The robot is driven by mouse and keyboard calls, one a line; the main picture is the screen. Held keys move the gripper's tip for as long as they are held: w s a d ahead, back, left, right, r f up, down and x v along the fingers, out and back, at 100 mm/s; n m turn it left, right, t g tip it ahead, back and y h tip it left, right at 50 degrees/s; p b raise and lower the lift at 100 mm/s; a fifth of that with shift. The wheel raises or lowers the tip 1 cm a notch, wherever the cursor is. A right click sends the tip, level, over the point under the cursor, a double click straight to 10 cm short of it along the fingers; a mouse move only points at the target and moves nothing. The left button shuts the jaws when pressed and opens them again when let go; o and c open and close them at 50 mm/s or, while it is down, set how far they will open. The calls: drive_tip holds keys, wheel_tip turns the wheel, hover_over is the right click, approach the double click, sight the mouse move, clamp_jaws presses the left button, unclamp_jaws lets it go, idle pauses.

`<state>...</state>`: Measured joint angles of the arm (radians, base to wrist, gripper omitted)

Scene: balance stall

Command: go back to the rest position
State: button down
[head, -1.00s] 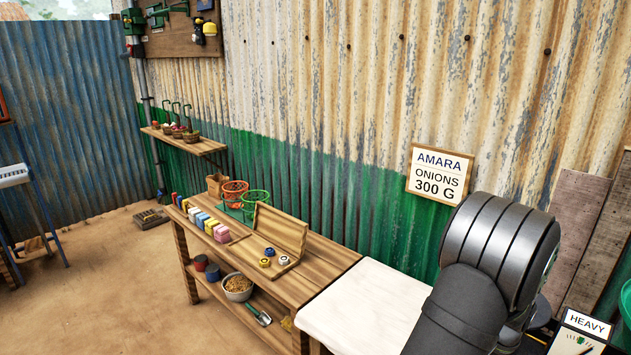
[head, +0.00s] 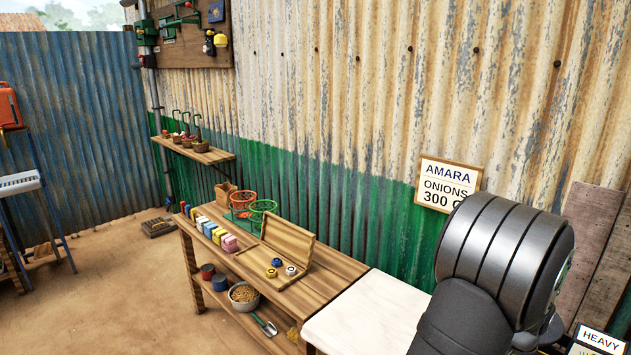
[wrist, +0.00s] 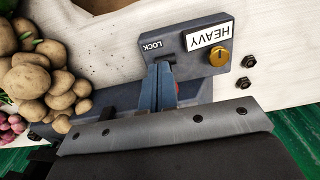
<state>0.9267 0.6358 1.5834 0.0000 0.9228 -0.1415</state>
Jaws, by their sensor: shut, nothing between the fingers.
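My gripper (wrist: 163,84) shows in the wrist view with its two blue-grey fingers together and nothing between them. The fingertips appear just beside the LOCK slot of a dark grey box (wrist: 193,62). I cannot tell if they touch it. The box bears a white HEAVY label (wrist: 209,35) and a brass knob (wrist: 218,57). In the head view my dark arm links fill the lower right, and the gripper is hidden there.
Potatoes (wrist: 48,75) lie at the left in the wrist view. In the head view, a wooden bench (head: 330,268) with coloured blocks, two wire baskets and an open wooden case stands left of the white tabletop (head: 368,318). An AMARA sign (head: 448,184) hangs on the corrugated wall.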

drive_tip(key=f, duration=0.2)
drive_tip(key=w+d+f, duration=0.1)
drive_tip(key=f, duration=0.3)
drive_tip(key=shift+w+d, duration=0.2)
drive_tip(key=shift+s+a, duration=0.2)
drive_tip(key=shift+f, duration=0.1)
drive_tip(key=shift+w+d+r, duration=0.15)
drive_tip(key=shift+r, duration=0.4)
wheel_tip(320, 180, up, 5)
drive_tip(key=s+a, duration=0.1)
drive_tip(key=f, duration=0.6)
drive_tip(key=shift+w+d+f, duration=0.1)
drive_tip(key=shift+w+d, duration=0.25)
drive_tip(key=s+a, duration=0.4)
drive_tip(key=shift+w+r, duration=0.1)
drive_tip(key=shift+r, duration=2.4)
